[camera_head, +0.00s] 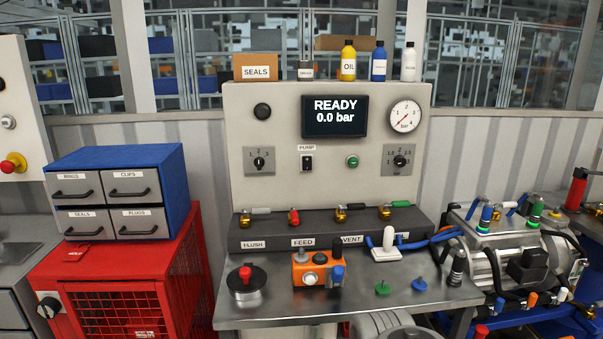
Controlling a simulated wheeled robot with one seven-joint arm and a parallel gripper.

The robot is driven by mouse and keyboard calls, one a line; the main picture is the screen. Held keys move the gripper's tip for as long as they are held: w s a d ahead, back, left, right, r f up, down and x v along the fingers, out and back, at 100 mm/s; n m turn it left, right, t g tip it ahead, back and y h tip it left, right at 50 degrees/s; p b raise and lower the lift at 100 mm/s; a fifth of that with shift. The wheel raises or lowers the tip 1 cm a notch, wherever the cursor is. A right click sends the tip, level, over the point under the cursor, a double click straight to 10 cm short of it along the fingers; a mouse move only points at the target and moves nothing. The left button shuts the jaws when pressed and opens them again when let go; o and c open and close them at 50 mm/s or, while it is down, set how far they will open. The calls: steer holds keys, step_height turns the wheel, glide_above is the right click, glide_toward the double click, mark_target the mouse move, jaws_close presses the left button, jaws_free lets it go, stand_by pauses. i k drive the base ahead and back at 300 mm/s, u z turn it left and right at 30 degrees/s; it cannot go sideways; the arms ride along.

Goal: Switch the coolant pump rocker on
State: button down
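The pump rocker (307,163) is a small black switch on the upright beige panel (280,115), under a label reading PUMP. It is too small to tell which way it is tipped. A green round button or lamp (352,161) sits to its right. The display (335,116) above reads READY and 0.0 bar. The needle of the bar gauge (405,115) is too small to read surely. My gripper is not in view.
Rotary selectors (259,161) and (400,161) flank the rocker. Below, a dark manifold (325,227) carries several valve levers. An orange control box (315,270), a round metal item with a red knob (246,285) and a white handle (386,248) stand on the bench (350,304).

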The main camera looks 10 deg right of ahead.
mark_target(307, 161)
steer(key=u, duration=1.05)
steer(key=i, duration=0.75)
steer(key=z, duration=0.6)
